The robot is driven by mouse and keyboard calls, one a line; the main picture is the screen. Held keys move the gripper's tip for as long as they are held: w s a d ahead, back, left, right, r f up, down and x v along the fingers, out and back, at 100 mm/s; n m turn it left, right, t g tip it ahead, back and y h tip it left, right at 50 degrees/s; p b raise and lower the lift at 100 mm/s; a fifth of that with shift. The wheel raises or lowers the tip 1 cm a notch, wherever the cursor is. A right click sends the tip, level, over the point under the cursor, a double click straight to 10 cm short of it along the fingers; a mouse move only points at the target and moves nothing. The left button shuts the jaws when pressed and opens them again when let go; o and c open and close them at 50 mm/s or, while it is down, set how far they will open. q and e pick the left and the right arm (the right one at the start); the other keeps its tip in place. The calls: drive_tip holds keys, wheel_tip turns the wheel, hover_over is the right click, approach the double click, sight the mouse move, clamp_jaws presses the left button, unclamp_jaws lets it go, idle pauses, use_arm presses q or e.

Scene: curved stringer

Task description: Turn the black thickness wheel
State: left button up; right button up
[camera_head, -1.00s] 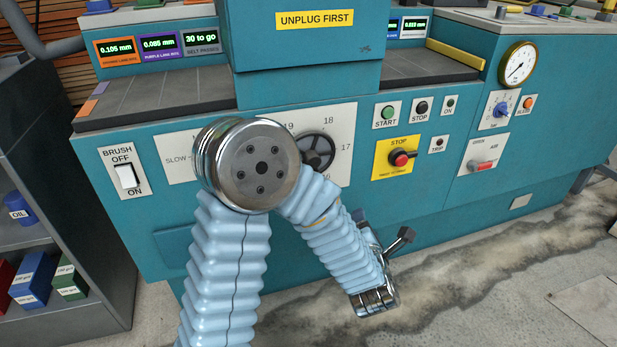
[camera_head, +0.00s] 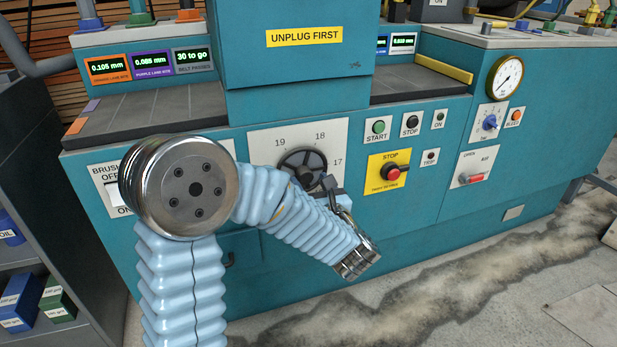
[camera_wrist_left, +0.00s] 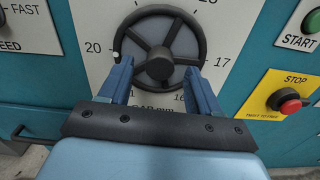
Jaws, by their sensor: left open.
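The black thickness wheel (camera_head: 303,168) is a spoked handwheel on a white scale plate on the teal machine front. In the left wrist view the wheel (camera_wrist_left: 160,48) fills the upper middle, with a small pale mark at its left rim. My left gripper (camera_head: 330,186) is at the wheel's lower right in the head view. In the left wrist view its two blue fingers (camera_wrist_left: 160,68) are apart, overlapping the lower part of the wheel left and right of the hub. I cannot tell whether they touch it. My right gripper is not in view.
A yellow plate with a red stop button (camera_head: 390,173) and the green start button (camera_head: 379,127) are right of the wheel. My left arm covers part of the brush switch (camera_head: 105,175). A grey shelf (camera_head: 75,230) stands at the left.

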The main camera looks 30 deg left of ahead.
use_arm(q)
drive_tip(key=shift+x, duration=1.05)
drive_tip(key=shift+c, duration=0.3)
drive_tip(key=c, duration=1)
